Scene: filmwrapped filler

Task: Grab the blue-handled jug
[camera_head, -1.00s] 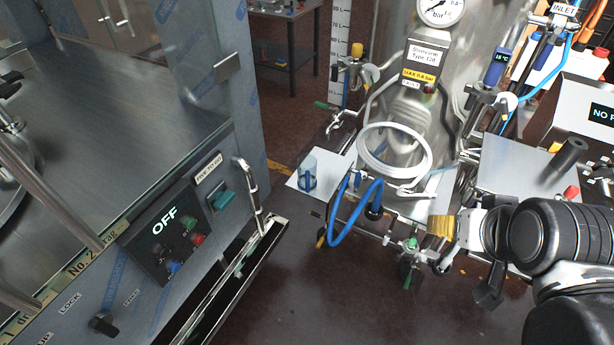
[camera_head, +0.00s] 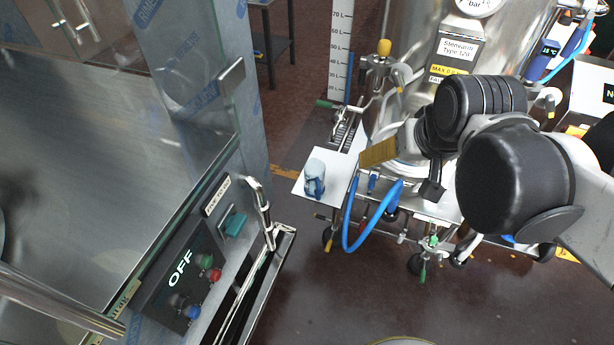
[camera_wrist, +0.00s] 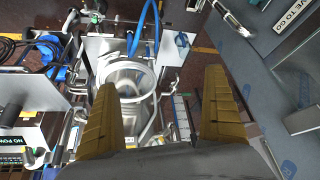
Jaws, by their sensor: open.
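The blue-handled jug (camera_head: 315,178) is a small pale, clear-looking vessel with a blue handle. It stands upright on a white shelf (camera_head: 309,201) left of the steel tank. My gripper (camera_head: 378,152) has gold fingers and appears to the right of the jug, apart from it. In the wrist view my gripper (camera_wrist: 160,82) is open with nothing between the fingers. A small blue and white shape on the white shelf near the top of that view seems to be the jug (camera_wrist: 181,40), beyond the fingertips.
A blue hose (camera_head: 350,225) loops beside the shelf. A valve with a yellow knob (camera_head: 383,48) and green lever rises behind it. The steel tank (camera_head: 412,65) stands right. The machine's control panel (camera_head: 182,270) and handle rail are left. Open floor lies in front.

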